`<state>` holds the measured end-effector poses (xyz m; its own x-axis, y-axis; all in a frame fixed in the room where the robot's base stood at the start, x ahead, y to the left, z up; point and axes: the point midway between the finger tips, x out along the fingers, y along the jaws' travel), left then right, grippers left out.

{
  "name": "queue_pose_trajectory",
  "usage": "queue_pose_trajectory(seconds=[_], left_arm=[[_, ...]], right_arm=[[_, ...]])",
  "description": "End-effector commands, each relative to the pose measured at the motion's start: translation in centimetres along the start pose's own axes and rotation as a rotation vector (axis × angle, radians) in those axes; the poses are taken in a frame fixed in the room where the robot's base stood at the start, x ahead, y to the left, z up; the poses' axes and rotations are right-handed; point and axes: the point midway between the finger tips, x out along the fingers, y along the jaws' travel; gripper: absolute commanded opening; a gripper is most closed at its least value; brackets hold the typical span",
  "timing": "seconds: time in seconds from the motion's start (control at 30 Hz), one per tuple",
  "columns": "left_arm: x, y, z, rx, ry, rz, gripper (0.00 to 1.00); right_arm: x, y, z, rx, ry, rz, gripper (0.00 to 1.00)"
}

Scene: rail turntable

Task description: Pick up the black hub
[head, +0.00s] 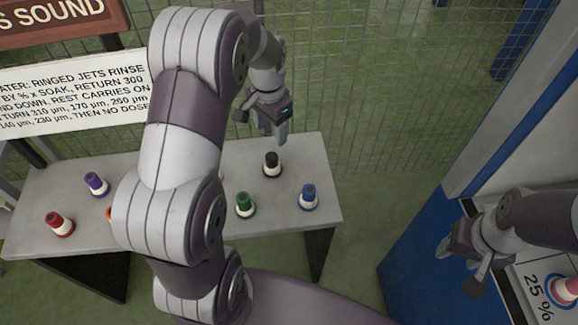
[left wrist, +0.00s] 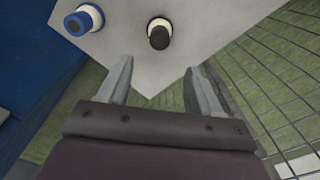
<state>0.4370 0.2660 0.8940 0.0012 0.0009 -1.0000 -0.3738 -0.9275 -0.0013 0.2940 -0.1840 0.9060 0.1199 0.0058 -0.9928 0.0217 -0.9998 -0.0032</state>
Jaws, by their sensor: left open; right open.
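The black hub (head: 272,163) stands upright near the back right part of the grey table (head: 188,196), with a pale ring around its base. In the left wrist view the black hub (left wrist: 159,35) lies ahead of the fingertips, roughly between their lines. My left gripper (head: 281,135) is open and empty, above the back edge of the table, a little behind the hub. It also shows in the left wrist view (left wrist: 158,80), with nothing between its fingers. My right gripper (head: 458,268) is open at the right, away from the table.
A blue hub (head: 308,197) and a green hub (head: 244,204) stand near the black one. Purple (head: 96,184) and red (head: 60,223) hubs stand at the left; an orange one is mostly hidden by my arm. A wire fence (head: 350,80) rises behind. A pink hub (head: 566,290) is at the far right.

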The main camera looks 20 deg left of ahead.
Motion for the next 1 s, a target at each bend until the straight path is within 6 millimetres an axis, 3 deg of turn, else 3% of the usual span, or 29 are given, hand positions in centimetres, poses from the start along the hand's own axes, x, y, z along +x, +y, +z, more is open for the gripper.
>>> queue_pose_trajectory(seconds=[0.2,0.63,0.93,0.97,1.0], left_arm=[[4.7,0.1,0.1,0.012,-0.005,0.003,0.64],[11.6,0.4,0.2,0.009,-0.002,0.001,0.64],[12.5,0.4,0.2,0.009,0.0,0.0,0.64],[12.5,0.4,0.2,0.009,0.0,0.0,0.58],[12.5,0.4,0.2,0.009,0.0,0.0,0.45]], right_arm=[[0.5,0.0,0.1,0.0,0.0,0.0,0.53],[0.9,0.0,0.1,0.0,0.0,0.0,0.53],[0.9,0.0,0.1,0.0,0.0,0.0,0.53],[0.9,0.0,0.1,0.0,0.0,0.0,0.53],[0.9,0.0,0.1,0.0,0.0,0.0,0.53]])
